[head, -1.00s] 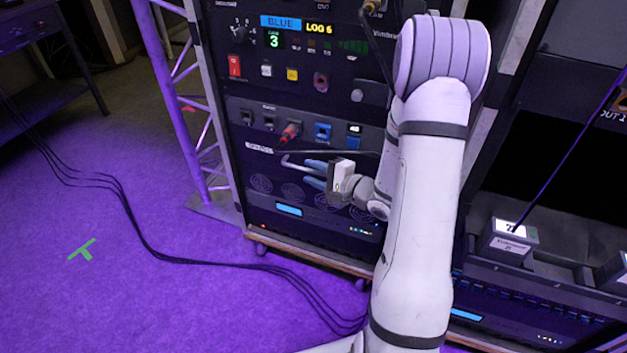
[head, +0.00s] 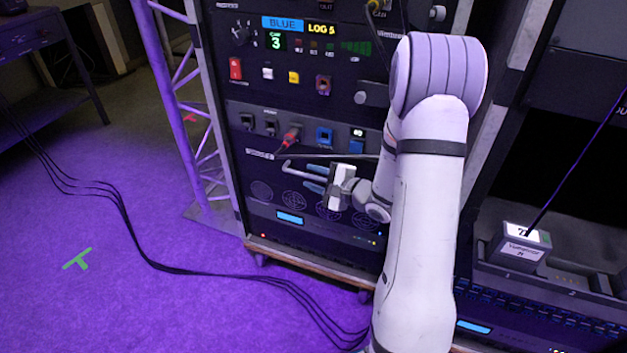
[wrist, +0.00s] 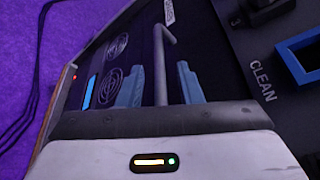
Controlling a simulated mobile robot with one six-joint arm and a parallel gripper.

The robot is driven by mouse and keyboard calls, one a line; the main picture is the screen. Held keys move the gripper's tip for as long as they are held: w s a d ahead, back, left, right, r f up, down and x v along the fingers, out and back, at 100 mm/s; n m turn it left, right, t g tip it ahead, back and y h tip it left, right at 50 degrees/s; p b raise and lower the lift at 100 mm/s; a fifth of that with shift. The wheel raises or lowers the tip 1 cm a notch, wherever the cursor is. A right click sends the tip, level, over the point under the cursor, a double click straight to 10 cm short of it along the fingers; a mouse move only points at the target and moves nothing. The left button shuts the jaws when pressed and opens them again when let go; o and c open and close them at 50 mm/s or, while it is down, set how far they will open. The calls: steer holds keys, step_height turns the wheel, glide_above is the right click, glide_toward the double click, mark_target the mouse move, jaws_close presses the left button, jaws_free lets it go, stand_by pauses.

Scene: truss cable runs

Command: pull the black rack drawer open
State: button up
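The black rack drawer (head: 262,170) is in the lower part of the rack, with a white label at its upper left and round fan-like grilles on its front. Its grey bar handle (head: 292,170) sticks out toward my arm. My gripper (head: 316,178) is at the handle, its blue fingers pointing at the drawer front. In the wrist view the handle (wrist: 161,60) runs between the two blue fingers of my gripper (wrist: 160,88), with gaps visible on both sides. My gripper is open around the handle, not clamped on it. The drawer looks flush, though my arm hides its right side.
Panels with plugs and sockets (head: 324,136) sit just above the drawer. A metal truss (head: 190,110) stands left of the rack. Black cables (head: 190,269) cross the purple floor, which is otherwise open at left. Another rack with a labelled box (head: 522,250) is at right.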

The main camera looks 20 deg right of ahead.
steer(key=shift+c, duration=0.5)
jaws_close()
